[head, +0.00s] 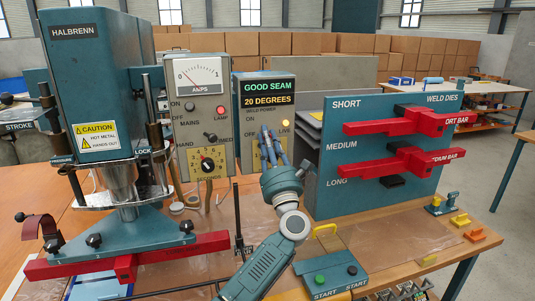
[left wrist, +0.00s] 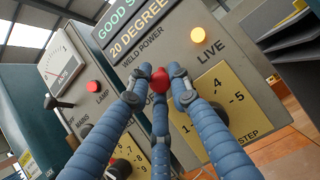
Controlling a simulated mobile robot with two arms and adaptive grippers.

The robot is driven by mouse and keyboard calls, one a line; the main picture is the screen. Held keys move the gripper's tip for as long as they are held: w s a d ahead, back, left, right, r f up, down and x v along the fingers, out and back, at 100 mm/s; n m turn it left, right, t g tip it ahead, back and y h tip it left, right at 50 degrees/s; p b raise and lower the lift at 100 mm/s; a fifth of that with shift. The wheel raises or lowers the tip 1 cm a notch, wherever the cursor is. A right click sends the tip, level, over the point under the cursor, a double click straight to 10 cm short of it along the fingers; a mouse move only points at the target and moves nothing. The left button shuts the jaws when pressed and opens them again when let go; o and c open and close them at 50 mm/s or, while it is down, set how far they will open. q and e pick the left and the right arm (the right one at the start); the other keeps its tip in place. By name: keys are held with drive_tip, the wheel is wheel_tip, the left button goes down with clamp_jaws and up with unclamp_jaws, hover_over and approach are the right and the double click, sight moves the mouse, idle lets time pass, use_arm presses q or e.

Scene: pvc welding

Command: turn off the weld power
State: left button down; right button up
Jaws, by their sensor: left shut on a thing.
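The weld power box (head: 252,88) stands on the bench, with a display reading "GOOD SEAM" and "20 DEGREES". In the left wrist view, a red-tipped weld power switch (left wrist: 160,80) sits below the "WELD POWER" label. My left gripper (head: 271,136) is in front of this box, and in the left wrist view its blue fingers (left wrist: 156,90) are shut around the red tip. The "LIVE" lamp (left wrist: 198,35) glows yellow-orange. The switch's lever is mostly hidden by the fingers. My right gripper is not in view.
Left of the box stands a grey panel (head: 200,95) with an amps meter, a lit red lamp and a mains switch. Further left is the HALBRENN press (head: 98,60). A weld dies rack (head: 350,172) with red bars stands close on the right.

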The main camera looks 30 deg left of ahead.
use_arm(q)
drive_tip(key=shift+f, duration=0.15)
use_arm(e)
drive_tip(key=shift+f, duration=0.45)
use_arm(q)
drive_tip(key=c, duration=1.6)
unclamp_jaws()
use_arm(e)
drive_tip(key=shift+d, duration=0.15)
use_arm(q)
drive_tip(key=v, duration=1.2)
drive_tip(key=shift+w+f, duration=0.1)
drive_tip(key=shift+f, duration=0.05)
